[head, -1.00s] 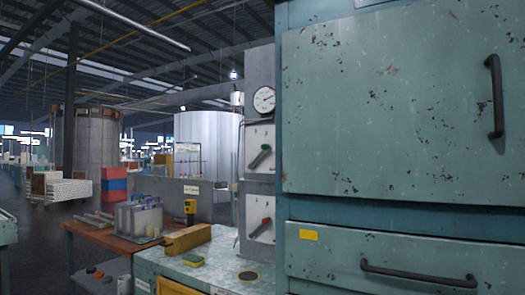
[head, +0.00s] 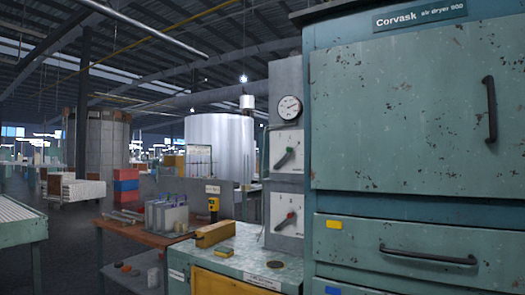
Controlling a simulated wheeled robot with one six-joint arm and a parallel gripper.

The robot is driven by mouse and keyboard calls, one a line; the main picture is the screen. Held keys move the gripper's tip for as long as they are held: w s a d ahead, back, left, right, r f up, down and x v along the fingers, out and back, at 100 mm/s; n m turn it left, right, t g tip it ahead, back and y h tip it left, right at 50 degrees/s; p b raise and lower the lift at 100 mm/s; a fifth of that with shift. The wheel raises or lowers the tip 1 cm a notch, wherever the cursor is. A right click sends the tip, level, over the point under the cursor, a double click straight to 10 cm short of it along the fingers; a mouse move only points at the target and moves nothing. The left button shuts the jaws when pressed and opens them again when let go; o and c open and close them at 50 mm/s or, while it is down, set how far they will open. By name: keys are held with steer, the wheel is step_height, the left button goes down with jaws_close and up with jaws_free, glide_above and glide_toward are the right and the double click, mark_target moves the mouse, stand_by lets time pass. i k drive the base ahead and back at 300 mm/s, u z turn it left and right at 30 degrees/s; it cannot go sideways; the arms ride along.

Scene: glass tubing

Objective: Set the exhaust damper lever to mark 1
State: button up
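Two lever panels sit one above the other on the grey column beside the dryer cabinet in the head view. The upper white panel has a dark greenish lever (head: 284,158) tilted from upper right to lower left. The lower white panel has a lever with a red part (head: 288,218), tilted the same way. The scale marks and labels are too small to read, so I cannot tell which is the exhaust damper lever or which mark either points at. My gripper is not in view.
The teal dryer cabinet (head: 400,120) with dark handles fills the right side. A round gauge (head: 289,107) sits above the panels. A conveyor (head: 20,222) is at far left; dark floor lies between.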

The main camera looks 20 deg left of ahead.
mark_target(289, 150)
steer(key=u, duration=0.75)
steer(key=i, duration=0.65)
steer(key=u, duration=1.3)
steer(key=i, duration=1.7)
steer(key=z, duration=0.85)
steer(key=i, duration=1.05)
steer(key=z, duration=0.9)
